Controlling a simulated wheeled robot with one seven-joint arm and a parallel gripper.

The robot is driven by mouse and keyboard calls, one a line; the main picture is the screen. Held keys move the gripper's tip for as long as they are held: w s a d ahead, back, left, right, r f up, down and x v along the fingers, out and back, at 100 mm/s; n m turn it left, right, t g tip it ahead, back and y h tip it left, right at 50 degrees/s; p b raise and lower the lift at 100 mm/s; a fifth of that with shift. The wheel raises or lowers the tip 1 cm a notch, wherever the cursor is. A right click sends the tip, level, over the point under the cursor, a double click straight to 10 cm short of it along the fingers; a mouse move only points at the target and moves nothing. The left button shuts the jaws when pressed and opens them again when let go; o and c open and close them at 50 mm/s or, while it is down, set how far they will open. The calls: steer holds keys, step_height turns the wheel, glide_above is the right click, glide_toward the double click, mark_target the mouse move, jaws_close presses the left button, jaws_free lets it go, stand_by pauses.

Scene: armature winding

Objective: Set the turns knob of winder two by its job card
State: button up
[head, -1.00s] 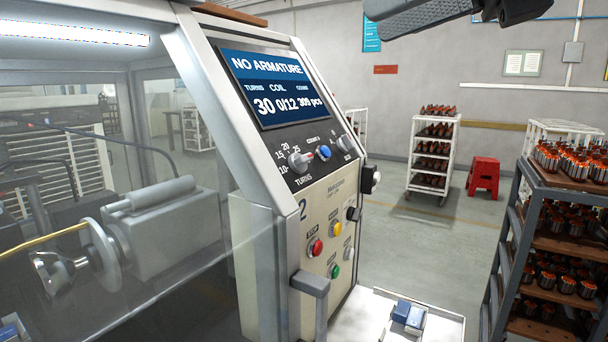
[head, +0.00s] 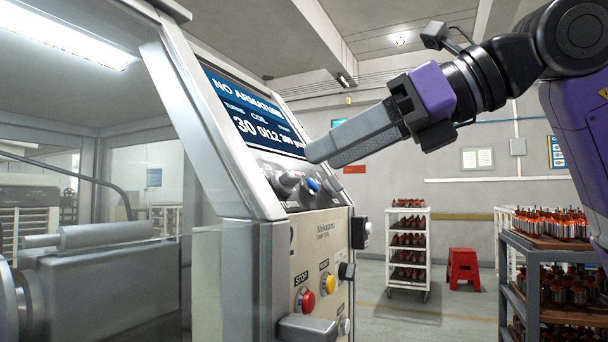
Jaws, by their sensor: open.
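The control panel of winder two (head: 325,243) stands in the middle of the head view. Its screen (head: 258,118) reads "NO ARMATURE", with turns at 30 and coil 0/12. I cannot make out a job card.
A blue button (head: 313,185) sits right of the turns knob. Red stop (head: 306,301) and yellow (head: 327,283) buttons are lower on the panel. A grey rack of armatures (head: 545,270) stands at right. A white rack (head: 408,245) and red stool (head: 462,268) are farther back.

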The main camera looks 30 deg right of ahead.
mark_target(295, 174)
steer(key=x, duration=0.5)
jaws_close()
